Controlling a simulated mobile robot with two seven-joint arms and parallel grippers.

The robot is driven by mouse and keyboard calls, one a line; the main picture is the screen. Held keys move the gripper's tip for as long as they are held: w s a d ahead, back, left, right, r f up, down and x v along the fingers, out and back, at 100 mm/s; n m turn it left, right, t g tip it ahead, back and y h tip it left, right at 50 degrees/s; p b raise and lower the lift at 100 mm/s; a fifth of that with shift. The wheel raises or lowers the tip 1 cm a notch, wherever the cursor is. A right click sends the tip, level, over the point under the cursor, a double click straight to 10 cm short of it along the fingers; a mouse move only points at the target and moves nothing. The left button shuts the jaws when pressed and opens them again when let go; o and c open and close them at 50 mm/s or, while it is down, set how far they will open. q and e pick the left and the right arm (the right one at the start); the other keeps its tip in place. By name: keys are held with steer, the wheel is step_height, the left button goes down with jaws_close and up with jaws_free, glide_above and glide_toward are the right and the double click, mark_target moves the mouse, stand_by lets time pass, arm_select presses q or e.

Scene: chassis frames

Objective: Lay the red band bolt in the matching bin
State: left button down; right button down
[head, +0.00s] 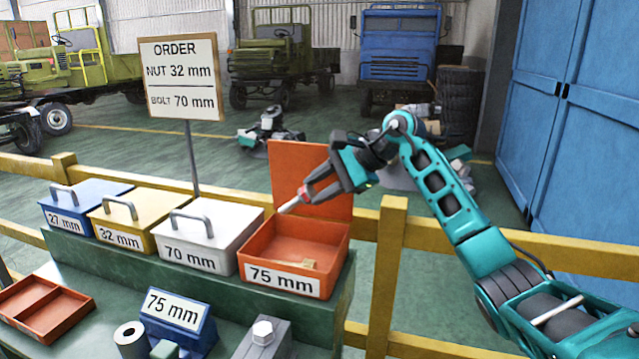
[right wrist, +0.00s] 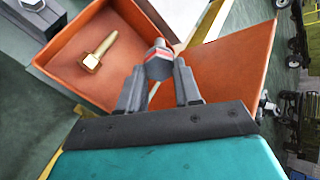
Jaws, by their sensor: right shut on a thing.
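My right gripper (head: 306,194) is shut on the red band bolt (head: 289,206), which also shows in the right wrist view (right wrist: 158,62) with a grey hex end and a red band. The gripper holds the bolt tilted, above the left side of the open orange 75 mm bin (head: 325,258). The bin's orange lid (head: 310,165) stands up at its back. A brass-coloured bolt (right wrist: 100,50) lies inside this bin. The white 70 mm bin (head: 222,243), the yellow 32 mm bin (head: 150,208) and the blue 27 mm bin (head: 110,191) have their handled lids shut. My left gripper is out of view.
A sign (head: 183,110) on a post behind the bins reads nut 32 mm, bolt 70 mm. On the lower bench are an empty-looking orange tray (head: 75,316), a blue 75 mm stand (head: 205,335) and a grey block with a hex piece (head: 262,332). A yellow rail (head: 393,265) runs behind.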

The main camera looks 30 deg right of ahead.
step_height(320, 180, down, 8)
steer(key=b, duration=0.4)
steer(key=shift+r, duration=0.1)
steer(key=shift+f, duration=0.25)
steer(key=c, duration=0.8)
jaws_free()
steer(key=shift+o, duration=0.5)
steer(key=shift+s, duration=0.1)
